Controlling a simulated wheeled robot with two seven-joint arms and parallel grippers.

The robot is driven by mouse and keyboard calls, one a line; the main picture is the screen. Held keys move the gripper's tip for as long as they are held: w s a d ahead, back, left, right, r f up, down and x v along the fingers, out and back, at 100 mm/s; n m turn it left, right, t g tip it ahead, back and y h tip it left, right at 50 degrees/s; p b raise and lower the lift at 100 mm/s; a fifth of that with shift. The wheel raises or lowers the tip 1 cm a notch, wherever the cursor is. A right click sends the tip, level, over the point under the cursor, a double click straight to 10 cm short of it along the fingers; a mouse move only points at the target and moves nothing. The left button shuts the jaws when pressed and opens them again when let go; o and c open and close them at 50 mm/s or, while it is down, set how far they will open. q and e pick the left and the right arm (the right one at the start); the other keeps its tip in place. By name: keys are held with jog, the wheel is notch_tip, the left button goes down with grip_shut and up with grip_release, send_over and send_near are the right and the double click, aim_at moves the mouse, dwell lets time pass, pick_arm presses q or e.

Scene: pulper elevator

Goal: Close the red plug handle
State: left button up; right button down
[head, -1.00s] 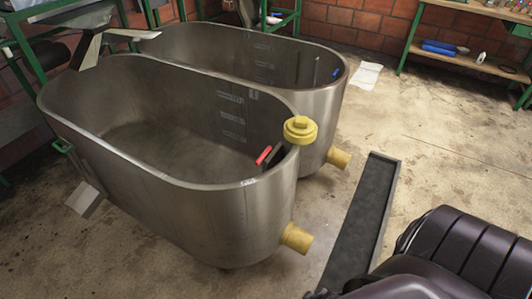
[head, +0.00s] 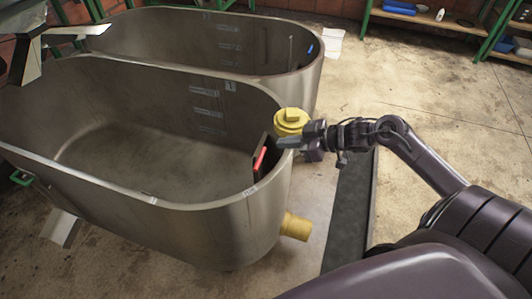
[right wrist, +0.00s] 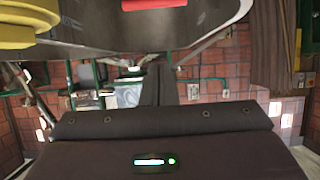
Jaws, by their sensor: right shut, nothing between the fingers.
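The red plug handle (head: 259,160) is on a dark bracket at the inner right end of the near steel tub (head: 190,225). It also shows in the right wrist view as a red bar (right wrist: 150,4) at the top edge. My right gripper (head: 283,143) is shut and empty, at the tub's right rim, just up and right of the handle. In the head view a small gap shows between the fingertips and the red part.
A yellow round cap (head: 291,121) sits right beside my right gripper. A yellow outlet pipe (head: 297,227) sticks out low on the near tub. A second steel tub (head: 306,85) stands behind. A dark floor channel (head: 347,215) runs at the right; the floor beyond is open.

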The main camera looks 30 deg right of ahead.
pick_arm(q)
jog(key=shift+w+d+r, duration=0.15)
jog(key=shift+w+r, duration=0.1)
jog(key=shift+w, duration=0.2)
pick_arm(e)
jog(key=w+a+f, duration=0.4)
jog(key=f, duration=0.3)
jog(key=shift+w+f, duration=0.15)
jog(key=shift+w, duration=0.2)
